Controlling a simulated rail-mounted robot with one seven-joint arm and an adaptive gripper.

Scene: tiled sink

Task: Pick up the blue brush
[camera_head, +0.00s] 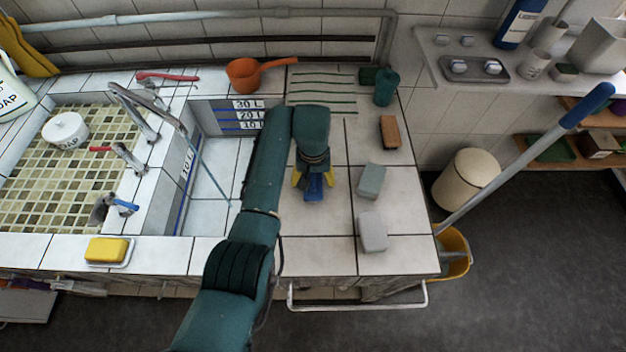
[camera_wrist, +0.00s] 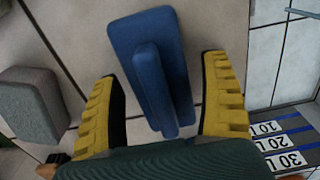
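The blue brush (camera_head: 314,187) lies on the light tiled counter (camera_head: 300,250), partly hidden beneath my gripper in the head view. In the wrist view the brush (camera_wrist: 152,70) is a flat blue block with a raised blue grip along its middle. My gripper (camera_head: 313,180) points down over it. In the wrist view, the two yellow fingers of my gripper (camera_wrist: 165,95) stand apart on either side of the brush's near part, with gaps visible between fingers and brush. Its far end extends beyond the fingertips.
Two grey blocks (camera_head: 371,181) (camera_head: 373,231) lie right of my gripper, with a brown brush (camera_head: 389,132) behind them. A green cup (camera_head: 386,87) and orange pot (camera_head: 250,74) stand farther back. The sink basin (camera_head: 208,180) is left. The counter's front is clear.

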